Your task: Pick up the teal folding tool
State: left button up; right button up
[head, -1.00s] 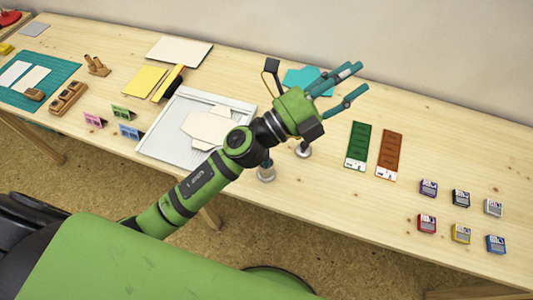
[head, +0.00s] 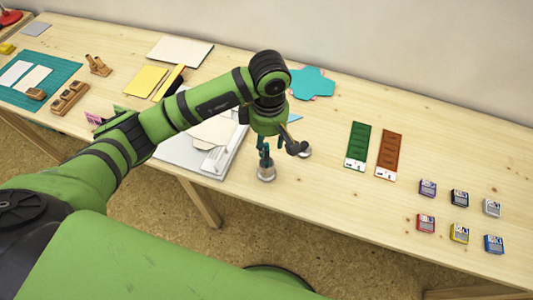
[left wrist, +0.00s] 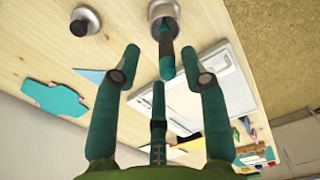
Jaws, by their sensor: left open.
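The teal folding tool (left wrist: 166,62) stands in a round silver holder (left wrist: 166,12); its teal end points toward my left wrist camera. The holder shows in the head view (head: 266,173) near the table's front edge. My left gripper (head: 265,146) points down just above this holder, and its fingers partly hide the tool in the head view. In the left wrist view my left gripper (left wrist: 160,58) is open, with its teal fingers spread on both sides of the tool's end. I see no contact. My right gripper is not in view.
A second silver holder (head: 305,152) with a dark piece stands close to the right. A grey-white board (head: 185,152) with paper lies to the left. A teal paper cutout (head: 312,83) lies behind. Green (head: 358,143) and brown (head: 389,152) strips and several inkpads are farther right.

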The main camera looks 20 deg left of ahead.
aim_at(267, 156)
pick_arm(q)
jog(key=f+p, duration=0.1)
jog(key=f, duration=0.2)
jog(key=s+f+p, duration=0.1)
jog(key=f, duration=0.1)
jog(key=shift+a+f+p, duration=0.1)
jog(key=shift+f+p, duration=0.05)
jog(key=shift+p, duration=0.15)
jog(key=shift+w+f, duration=0.15)
jog(key=shift+f, duration=0.35)
grip_shut()
